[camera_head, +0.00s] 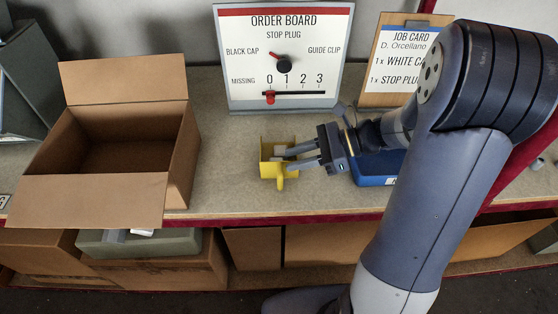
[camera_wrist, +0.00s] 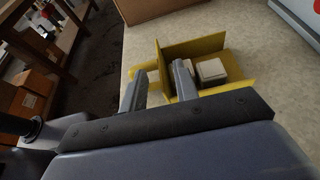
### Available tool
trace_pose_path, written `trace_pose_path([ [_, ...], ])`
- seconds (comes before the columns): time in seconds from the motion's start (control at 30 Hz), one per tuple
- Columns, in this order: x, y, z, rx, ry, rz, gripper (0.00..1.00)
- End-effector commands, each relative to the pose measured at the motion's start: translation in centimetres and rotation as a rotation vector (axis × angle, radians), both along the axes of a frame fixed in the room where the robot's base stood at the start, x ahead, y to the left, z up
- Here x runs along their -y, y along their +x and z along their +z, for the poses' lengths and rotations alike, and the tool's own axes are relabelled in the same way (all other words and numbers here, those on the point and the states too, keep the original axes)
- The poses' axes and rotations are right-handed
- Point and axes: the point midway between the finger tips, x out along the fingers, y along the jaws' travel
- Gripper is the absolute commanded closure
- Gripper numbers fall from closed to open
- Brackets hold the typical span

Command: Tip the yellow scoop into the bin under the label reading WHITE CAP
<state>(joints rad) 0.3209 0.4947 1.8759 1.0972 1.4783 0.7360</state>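The yellow scoop (camera_head: 268,171) sits on the bench in front of the order board, with its short handle (camera_head: 280,184) toward the front edge. In the wrist view the scoop (camera_wrist: 200,47) holds pale, whitish blocks (camera_wrist: 210,70). My gripper (camera_head: 287,159) is open, with its fingertips at the scoop; in the wrist view a gap shows between the fingers (camera_wrist: 160,70). I cannot tell whether they touch it. A blue bin (camera_head: 372,180) stands to the right, partly hidden by my arm. Its white label is cut off, and no label reading WHITE CAP is legible on a bin.
A large open cardboard box (camera_head: 115,200) stands at the left. The order board (camera_head: 284,103) is behind the scoop, with a black knob and a red slider. A job card (camera_head: 397,60) stands at the back right. The bench between box and scoop is clear.

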Motion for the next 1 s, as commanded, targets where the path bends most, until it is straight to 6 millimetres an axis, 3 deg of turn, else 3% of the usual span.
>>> trace_pose_path([
  [0.3,-3.9,0.0,-1.7,-0.001,0.000,0.003,0.71],
  [0.6,-4.2,0.1,-1.8,0.000,0.000,0.000,0.72],
  [0.93,-4.1,0.1,-1.7,0.000,0.000,0.000,0.99],
  [1.0,-4.1,0.1,-1.7,0.000,0.000,0.000,1.00],
])
